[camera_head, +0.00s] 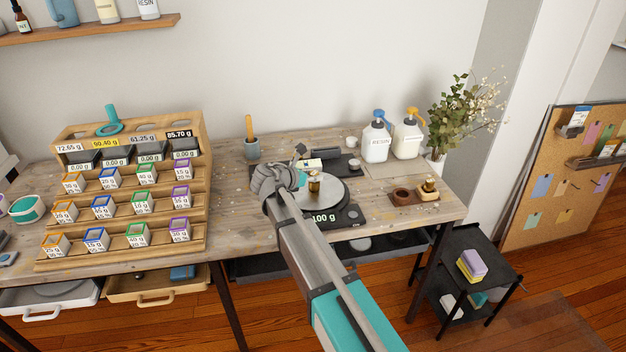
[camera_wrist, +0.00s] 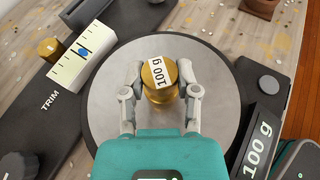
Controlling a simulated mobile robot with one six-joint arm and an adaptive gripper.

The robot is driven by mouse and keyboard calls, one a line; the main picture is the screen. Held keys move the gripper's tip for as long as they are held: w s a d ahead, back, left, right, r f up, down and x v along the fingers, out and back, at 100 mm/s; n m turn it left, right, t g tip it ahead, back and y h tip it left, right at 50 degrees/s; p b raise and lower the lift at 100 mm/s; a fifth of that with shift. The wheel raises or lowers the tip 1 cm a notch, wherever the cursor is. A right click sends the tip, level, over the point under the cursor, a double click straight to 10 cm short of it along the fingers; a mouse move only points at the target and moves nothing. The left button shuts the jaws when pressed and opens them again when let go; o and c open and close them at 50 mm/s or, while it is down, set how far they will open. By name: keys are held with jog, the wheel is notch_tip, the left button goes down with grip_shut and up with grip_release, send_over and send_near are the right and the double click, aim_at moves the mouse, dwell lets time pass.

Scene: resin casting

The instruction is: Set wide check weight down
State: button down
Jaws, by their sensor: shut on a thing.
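The wide check weight (camera_wrist: 159,76) is a squat brass cylinder with a white "100 g" label on top. My gripper (camera_wrist: 161,92) is shut on it, with one finger on each side. The weight also shows in the head view (camera_head: 314,185), partly behind my gripper. It is over the middle of the round grey pan (camera_head: 335,196) of a black scale. Whether its base touches the pan is hard to tell. The scale's front panel (camera_wrist: 257,147) reads "100 g".
A white TRIM gauge (camera_wrist: 83,58) with a small brass piece (camera_wrist: 50,48) is beside the pan. To the right are a brown wooden holder (camera_head: 402,198) and another brass weight (camera_head: 430,186). White pump bottles (camera_head: 376,142) stand behind. A tiered rack (camera_head: 130,218) fills the left.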

jog(key=shift+f, duration=0.15)
jog(key=shift+c, duration=1.8)
grip_release()
jog(key=shift+r, duration=0.2)
jog(key=shift+s+a+r, duration=0.15)
jog(key=shift+s+a, duration=0.05)
jog(key=shift+s, duration=0.05)
jog(key=p+v, duration=0.4)
jog(key=v, duration=0.7)
jog(key=shift+s+p, duration=0.15)
jog(key=shift+p, duration=0.2)
jog(key=shift+a, duration=0.1)
